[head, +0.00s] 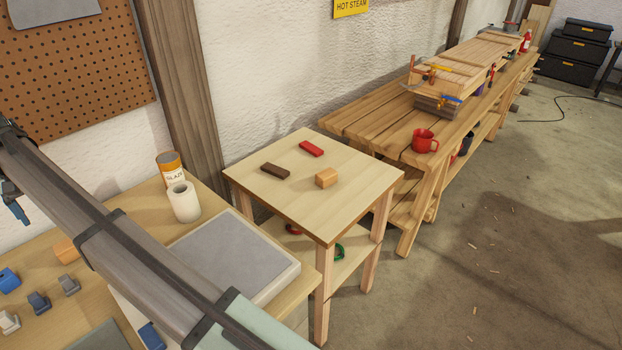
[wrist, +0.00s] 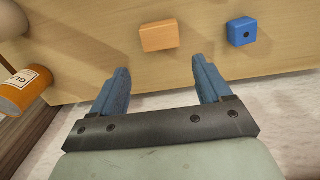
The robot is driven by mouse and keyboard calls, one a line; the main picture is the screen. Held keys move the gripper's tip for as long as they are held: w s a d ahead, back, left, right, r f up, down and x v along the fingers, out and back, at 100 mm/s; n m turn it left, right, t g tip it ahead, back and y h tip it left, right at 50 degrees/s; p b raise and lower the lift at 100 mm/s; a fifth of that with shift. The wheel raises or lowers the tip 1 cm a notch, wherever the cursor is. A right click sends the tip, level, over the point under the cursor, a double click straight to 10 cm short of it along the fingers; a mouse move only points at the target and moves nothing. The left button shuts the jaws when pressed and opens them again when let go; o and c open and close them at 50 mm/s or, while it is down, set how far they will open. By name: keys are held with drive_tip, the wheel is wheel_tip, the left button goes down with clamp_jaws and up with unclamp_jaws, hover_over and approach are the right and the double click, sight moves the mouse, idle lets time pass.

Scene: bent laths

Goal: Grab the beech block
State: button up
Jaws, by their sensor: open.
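A pale orange-brown wooden block (head: 66,250), which looks like the beech block, lies on the left bench. It also shows in the wrist view (wrist: 159,36), just beyond the fingertips and roughly centred between them. My gripper (wrist: 160,64) is open and empty, with its two blue fingers apart and not touching the block. In the head view only a bit of blue finger shows at the left edge, beside my arm. A second, similar wooden block (head: 326,178) lies on the small table.
A blue block (wrist: 242,31) lies right of the wooden block in the wrist view. A glaze can (wrist: 24,89) is at the left. Several small blocks, a white roll (head: 184,202) and a grey slab (head: 232,255) share the bench. The small table (head: 345,210) also holds dark and red bars.

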drive_tip(key=w+d+r+m, duration=0.3)
drive_tip(key=w+d+m, duration=0.2)
drive_tip(key=w+d, duration=1.1)
drive_tip(key=m, duration=1.5)
hover_over(327, 173)
wheel_tip(327, 173, down, 9)
wheel_tip(327, 173, down, 14)
drive_tip(key=shift+w, duration=0.1)
